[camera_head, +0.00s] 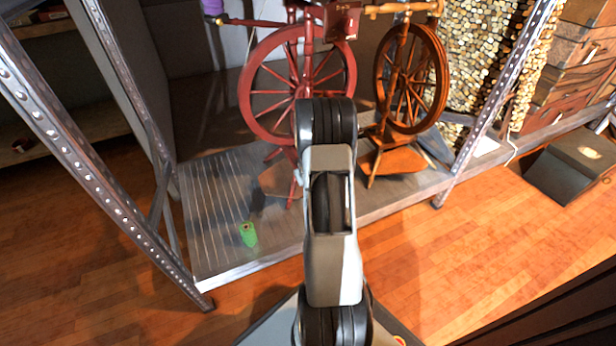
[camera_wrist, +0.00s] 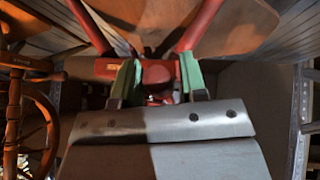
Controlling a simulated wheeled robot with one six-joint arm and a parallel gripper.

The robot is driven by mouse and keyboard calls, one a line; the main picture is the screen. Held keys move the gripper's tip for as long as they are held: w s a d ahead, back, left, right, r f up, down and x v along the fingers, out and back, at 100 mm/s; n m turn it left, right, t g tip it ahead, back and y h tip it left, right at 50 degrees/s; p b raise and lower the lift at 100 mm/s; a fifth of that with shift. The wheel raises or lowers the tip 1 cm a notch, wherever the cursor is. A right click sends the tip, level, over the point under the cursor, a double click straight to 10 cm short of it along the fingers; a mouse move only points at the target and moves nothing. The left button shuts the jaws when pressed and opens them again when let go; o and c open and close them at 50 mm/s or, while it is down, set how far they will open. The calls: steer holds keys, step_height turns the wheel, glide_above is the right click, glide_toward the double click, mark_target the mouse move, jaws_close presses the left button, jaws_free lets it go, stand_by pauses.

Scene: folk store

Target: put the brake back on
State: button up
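A red spinning wheel (camera_head: 303,85) stands on the grey shelf, partly hidden behind my arm. A brown spinning wheel (camera_head: 411,80) stands to its right. I cannot make out a brake for certain on either wheel. My gripper is hidden in the head view. In the wrist view my gripper (camera_wrist: 157,79) shows two green-tipped fingers set apart. A dark red rounded knob (camera_wrist: 157,74) appears between them, with gaps on both sides. I cannot tell how deep the knob lies. Red bars and a wooden panel (camera_wrist: 235,30) show beyond.
A green spool (camera_head: 248,235) stands on the front left of the shelf (camera_head: 210,215). Perforated metal posts (camera_head: 75,145) frame it left and right. Brown boxes (camera_head: 575,60) are stacked at the right, and a dark box (camera_head: 570,165) is on the wooden floor.

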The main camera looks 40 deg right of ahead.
steer(key=shift+o, duration=1)
steer(key=p+v, duration=0.6)
steer(key=v, duration=0.8)
steer(key=shift+d, duration=0.15)
steer(key=a+r+p, duration=0.4)
steer(key=r+p, duration=0.1)
steer(key=r, duration=0.3)
steer(key=a+r+n+y+p, duration=0.1)
steer(key=a+r+p, duration=0.35)
steer(key=r, duration=0.35)
steer(key=a+r+p, duration=0.3)
steer(key=r+p, duration=0.3)
steer(key=r, duration=0.2)
steer(key=s+a+r+n+g+y+p, duration=0.1)
steer(key=s+a+r+p, duration=0.4)
steer(key=a+r+p, duration=0.3)
steer(key=s+a+r+n+g+y+p, duration=0.1)
steer(key=s+a+r+p, duration=0.4)
steer(key=r, duration=1.1)
steer(key=a+y+p, duration=0.1)
steer(key=a+p, duration=0.1)
steer(key=a, duration=0.1)
steer(key=shift+p, duration=0.35)
